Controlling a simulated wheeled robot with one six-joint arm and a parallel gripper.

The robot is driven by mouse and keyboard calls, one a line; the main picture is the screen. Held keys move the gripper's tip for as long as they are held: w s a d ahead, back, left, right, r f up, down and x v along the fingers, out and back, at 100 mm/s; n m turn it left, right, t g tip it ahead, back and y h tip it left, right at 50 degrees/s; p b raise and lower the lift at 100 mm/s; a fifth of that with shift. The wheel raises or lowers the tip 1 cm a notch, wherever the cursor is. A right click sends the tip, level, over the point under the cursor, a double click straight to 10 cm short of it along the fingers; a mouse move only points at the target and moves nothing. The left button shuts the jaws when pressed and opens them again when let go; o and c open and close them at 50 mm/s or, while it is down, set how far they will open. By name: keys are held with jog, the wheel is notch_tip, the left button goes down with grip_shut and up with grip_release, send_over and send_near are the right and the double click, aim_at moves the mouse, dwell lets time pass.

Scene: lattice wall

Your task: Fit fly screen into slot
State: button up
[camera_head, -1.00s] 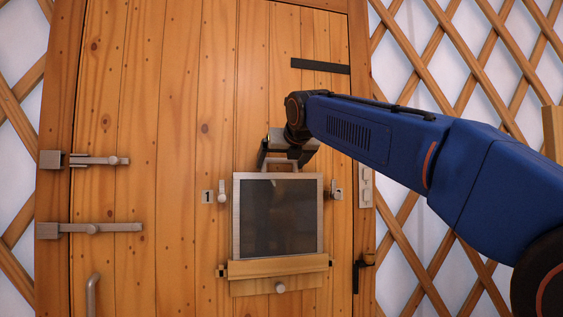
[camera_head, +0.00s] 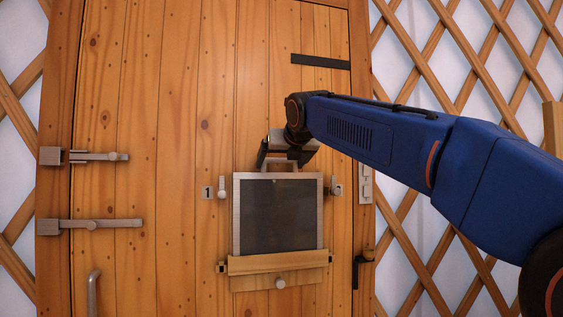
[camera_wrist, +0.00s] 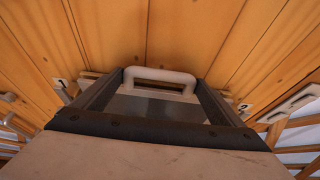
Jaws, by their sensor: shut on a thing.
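The fly screen (camera_head: 280,215) is a dark grey panel in a light metal frame with a loop handle on top. It stands upright in front of the plank door, its bottom edge at a wooden ledge (camera_head: 278,265). Whether that edge sits in a slot behind the ledge cannot be seen. My gripper (camera_head: 281,160) is at the top of the screen, shut on its handle. In the wrist view the pale handle (camera_wrist: 160,75) shows between the dark fingers. Small turn latches stand beside the screen, left (camera_head: 222,188) and right (camera_head: 334,188), both apart from its face.
A plate marked 1 (camera_head: 207,192) is left of the screen. Sliding bolts (camera_head: 92,157) (camera_head: 92,225) and a pull handle (camera_head: 94,292) are at the door's left. Lattice wall flanks the door.

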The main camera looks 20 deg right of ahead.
jog(key=shift+f, duration=0.6)
dwell(0.4)
jog(key=o, duration=1.4)
jog(key=shift+s, duration=0.15)
jog(key=shift+s+r, duration=1.9)
jog(key=shift+s, duration=0.25)
jog(key=shift+s, duration=0.1)
jog(key=v, duration=1.7)
jog(key=shift+s+d, duration=0.1)
